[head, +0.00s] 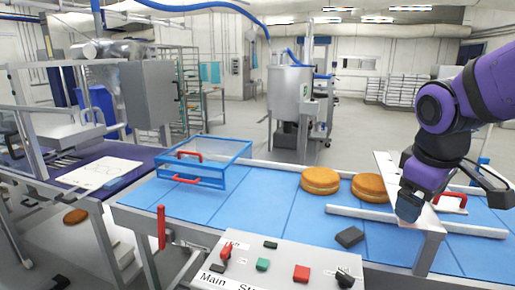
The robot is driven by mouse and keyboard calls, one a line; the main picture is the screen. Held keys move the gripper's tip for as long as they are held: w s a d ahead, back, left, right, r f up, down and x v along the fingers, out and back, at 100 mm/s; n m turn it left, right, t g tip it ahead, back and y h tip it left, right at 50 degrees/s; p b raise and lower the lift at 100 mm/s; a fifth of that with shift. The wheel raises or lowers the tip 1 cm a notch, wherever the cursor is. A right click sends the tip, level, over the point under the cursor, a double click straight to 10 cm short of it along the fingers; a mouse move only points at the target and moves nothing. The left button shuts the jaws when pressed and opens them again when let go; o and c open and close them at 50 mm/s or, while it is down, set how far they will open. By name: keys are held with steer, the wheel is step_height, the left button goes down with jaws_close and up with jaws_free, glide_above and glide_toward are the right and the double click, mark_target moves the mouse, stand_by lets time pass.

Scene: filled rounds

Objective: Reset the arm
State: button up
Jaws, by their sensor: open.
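My purple arm reaches in from the right edge of the head view. My gripper (448,196) hangs low over the right part of the blue belt (270,215), beside a white upright panel. It is open, with a dark finger spread out to the right, and I see nothing held in it. Two golden-brown filled rounds, one (320,181) near the middle and one (370,187) closer to the panel, lie on the belt to the left of my gripper, apart from it. My wrist and the panel hide part of the belt behind them.
A clear blue-rimmed box with red handles (202,163) stands on the belt's left part. A control box (275,265) with buttons is in front. A dark block (349,237) lies near the front edge. White rails (345,213) run below my gripper. Another round (76,216) lies low at left.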

steer(key=s+r+m+t, duration=0.1)
steer(key=s+r+m, duration=0.1)
steer(key=s, duration=0.3)
steer(key=s+d+r+m+t+y, duration=0.1)
steer(key=s+r+m, duration=0.1)
steer(key=s+m, duration=0.2)
steer(key=shift+s+r+y, duration=0.25)
steer(key=shift+s+y, duration=0.05)
steer(key=shift+s, duration=0.25)
